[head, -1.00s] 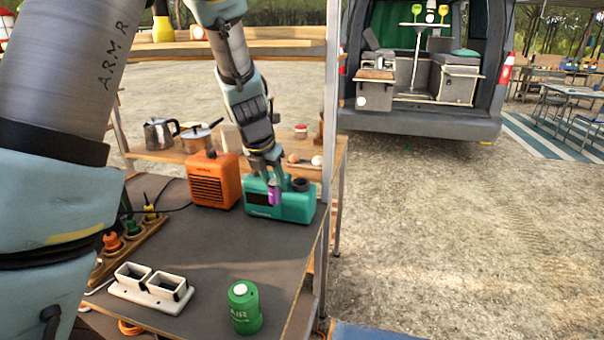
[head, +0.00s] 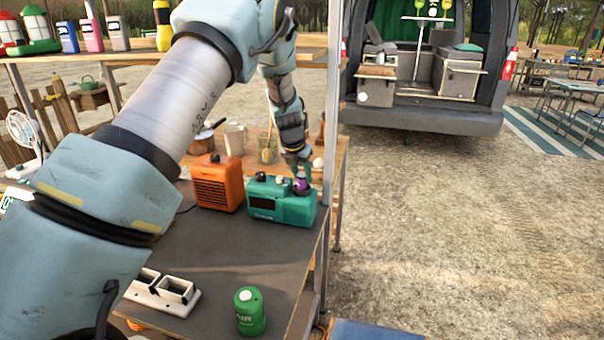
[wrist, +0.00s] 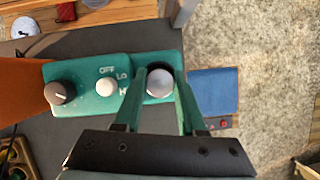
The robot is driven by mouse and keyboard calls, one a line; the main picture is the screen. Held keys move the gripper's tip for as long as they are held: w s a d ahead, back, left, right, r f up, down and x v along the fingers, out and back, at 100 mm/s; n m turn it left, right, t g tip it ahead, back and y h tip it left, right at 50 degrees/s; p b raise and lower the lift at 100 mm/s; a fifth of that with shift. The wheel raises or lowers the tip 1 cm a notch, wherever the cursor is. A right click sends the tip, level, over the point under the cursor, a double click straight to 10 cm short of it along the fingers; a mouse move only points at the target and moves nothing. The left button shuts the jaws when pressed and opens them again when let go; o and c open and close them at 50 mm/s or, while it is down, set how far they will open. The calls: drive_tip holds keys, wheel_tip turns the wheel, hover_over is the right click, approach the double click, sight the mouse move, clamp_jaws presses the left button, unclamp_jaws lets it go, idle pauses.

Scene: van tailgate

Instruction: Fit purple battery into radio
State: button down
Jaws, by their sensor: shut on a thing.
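The teal radio (head: 262,207) stands on the dark counter, beside an orange box. My gripper (head: 301,176) is shut on the purple battery (head: 302,186) at the radio's right end, over its round opening. The battery looks close to upright, and some purple shows above the radio's top. In the wrist view, my gripper's teal fingers (wrist: 160,80) flank the battery's pale round end (wrist: 159,84). A dark ring surrounds it at the end of the radio (wrist: 85,98). I cannot tell how deep the battery sits.
The orange box (head: 217,184) is close left of the radio. A white two-slot holder (head: 165,296) and a green canister (head: 249,312) stand nearer on the counter. A shelf post (head: 332,110) rises close to the right.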

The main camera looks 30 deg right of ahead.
drive_tip(key=shift+f, duration=0.3)
drive_tip(key=shift+c, duration=2.4)
unclamp_jaws()
drive_tip(key=shift+f, duration=0.1)
drive_tip(key=b+v, duration=0.2)
drive_tip(key=v, duration=1)
